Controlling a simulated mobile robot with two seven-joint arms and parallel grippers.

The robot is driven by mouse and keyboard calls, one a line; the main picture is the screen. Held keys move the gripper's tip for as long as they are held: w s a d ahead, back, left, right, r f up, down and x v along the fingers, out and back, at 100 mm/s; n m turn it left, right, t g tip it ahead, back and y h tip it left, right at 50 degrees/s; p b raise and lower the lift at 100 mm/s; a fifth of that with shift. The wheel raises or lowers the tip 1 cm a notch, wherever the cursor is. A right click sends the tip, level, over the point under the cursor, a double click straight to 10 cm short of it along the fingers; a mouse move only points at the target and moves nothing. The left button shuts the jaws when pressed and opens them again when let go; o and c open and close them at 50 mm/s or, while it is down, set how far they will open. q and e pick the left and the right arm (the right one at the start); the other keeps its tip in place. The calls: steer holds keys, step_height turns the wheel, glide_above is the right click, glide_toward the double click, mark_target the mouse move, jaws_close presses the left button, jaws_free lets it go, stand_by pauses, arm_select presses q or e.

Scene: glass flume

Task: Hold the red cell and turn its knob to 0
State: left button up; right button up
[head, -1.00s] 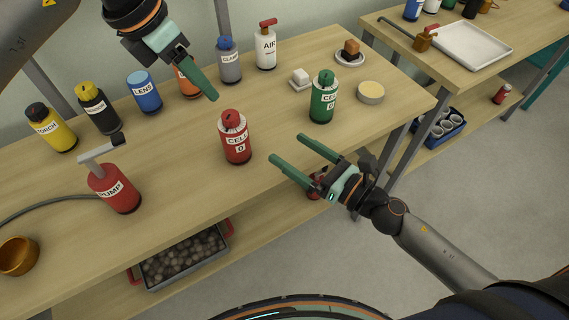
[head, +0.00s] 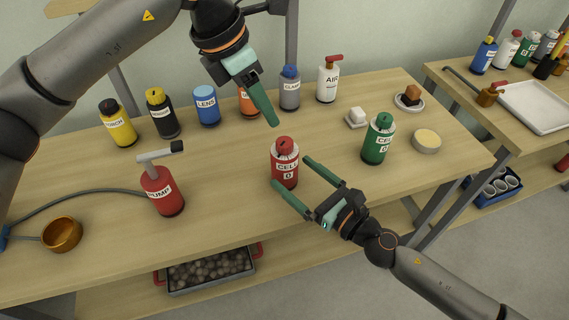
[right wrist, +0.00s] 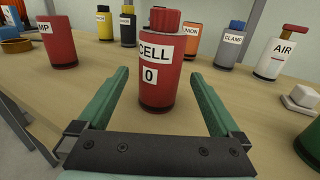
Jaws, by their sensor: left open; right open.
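The red cell (head: 285,170) stands upright on the wooden table, labelled "CELL" with a "0" below. Its red knob (head: 285,145) is on top, also seen in the right wrist view (right wrist: 165,20). My right gripper (head: 292,172) is open, its green fingertips at either side of the cell's near face. In the right wrist view the cell (right wrist: 160,90) stands between the finger lines, with gaps on both sides. My left gripper (head: 268,117) is open, above and behind the cell; only one finger shows clearly and its tip is above the knob's level in the picture.
A green cell (head: 377,145) stands to the right, a red pump bottle (head: 162,192) to the left. Several bottles line the back, including a blue lens bottle (head: 207,107) and a white air bottle (head: 327,82). The table in front of the pump is clear.

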mark_target(284, 166)
steer(key=shift+x, duration=2.15)
